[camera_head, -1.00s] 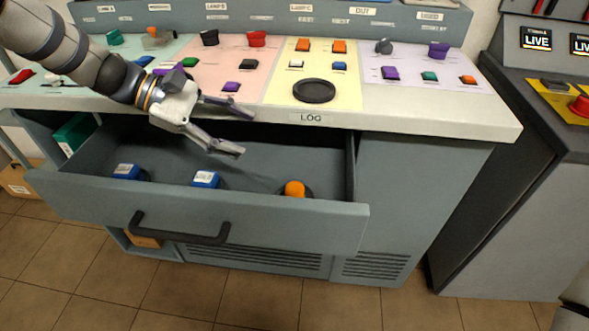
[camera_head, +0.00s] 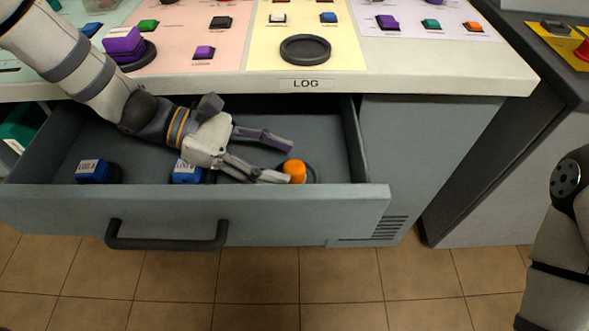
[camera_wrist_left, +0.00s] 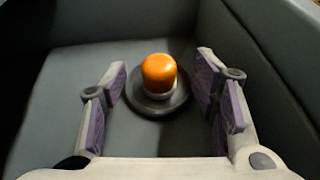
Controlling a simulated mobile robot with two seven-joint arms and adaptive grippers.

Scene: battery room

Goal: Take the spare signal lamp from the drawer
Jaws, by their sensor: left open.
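The signal lamp is an orange dome (camera_head: 294,171) in the right part of the open drawer (camera_head: 300,205). In the left wrist view the orange lamp (camera_wrist_left: 159,73) stands upright on a round dark base (camera_wrist_left: 158,100). My left gripper (camera_head: 290,160) is open inside the drawer, its fingers reaching toward the lamp from the left. In the left wrist view the open fingers (camera_wrist_left: 162,100) lie to the left and right of the lamp's base, with gaps visible. The lower finger hides part of the lamp in the head view. My right arm shows at the right edge; its gripper is not visible.
Two blue labelled blocks, one at the left (camera_head: 98,171) and one in the middle (camera_head: 187,171), sit in the drawer. The drawer's front wall and handle (camera_head: 166,243) face me. The console top (camera_head: 430,80) overhangs the drawer's back, with an empty round black holder (camera_head: 305,49).

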